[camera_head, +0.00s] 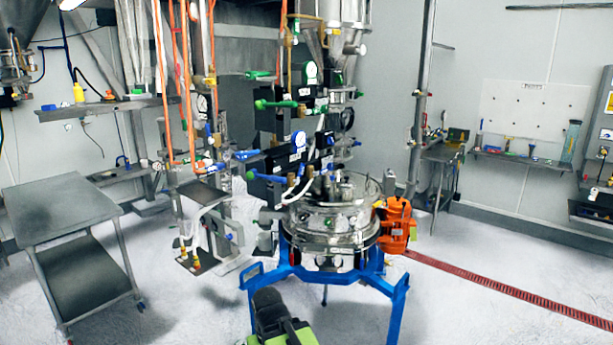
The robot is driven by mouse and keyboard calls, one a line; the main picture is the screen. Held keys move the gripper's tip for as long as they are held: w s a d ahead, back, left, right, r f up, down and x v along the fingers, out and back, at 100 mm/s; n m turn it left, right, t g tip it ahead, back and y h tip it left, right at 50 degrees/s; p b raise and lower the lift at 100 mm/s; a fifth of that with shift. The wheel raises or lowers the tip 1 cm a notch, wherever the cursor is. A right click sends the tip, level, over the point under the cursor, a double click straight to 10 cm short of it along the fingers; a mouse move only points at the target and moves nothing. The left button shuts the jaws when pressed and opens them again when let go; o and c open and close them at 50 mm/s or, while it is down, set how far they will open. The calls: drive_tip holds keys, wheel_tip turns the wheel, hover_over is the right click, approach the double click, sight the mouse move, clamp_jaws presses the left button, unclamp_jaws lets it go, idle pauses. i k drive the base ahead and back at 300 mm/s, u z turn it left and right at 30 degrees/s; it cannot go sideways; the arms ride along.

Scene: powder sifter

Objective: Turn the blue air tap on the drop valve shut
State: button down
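Several blue handles show on the valve assembly in the middle of the view; I cannot tell which is the drop valve's air tap. One blue handle (264,177) points left from the lower black valve box (295,191). Another blue handle (246,155) lies just above it, left of a second black box (283,158). A smaller blue handle (217,168) is further left, by the orange hoses. Whether any tap is open or shut is too small to tell. A black and green part of my arm shows at the bottom edge, well below the handles. My gripper's fingertips do not show.
The round steel sifter (330,222) stands on a blue frame (398,296), with an orange motor (397,225) at its right. A grey two-tier trolley (58,210) stands at left. Orange hoses (184,90) hang beside the valves. The floor at right is open, crossed by a red drain (510,293).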

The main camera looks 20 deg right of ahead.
sight(301, 167)
drive_tip(key=u, duration=0.2)
drive_tip(key=i, duration=0.85)
drive_tip(key=u, duration=0.2)
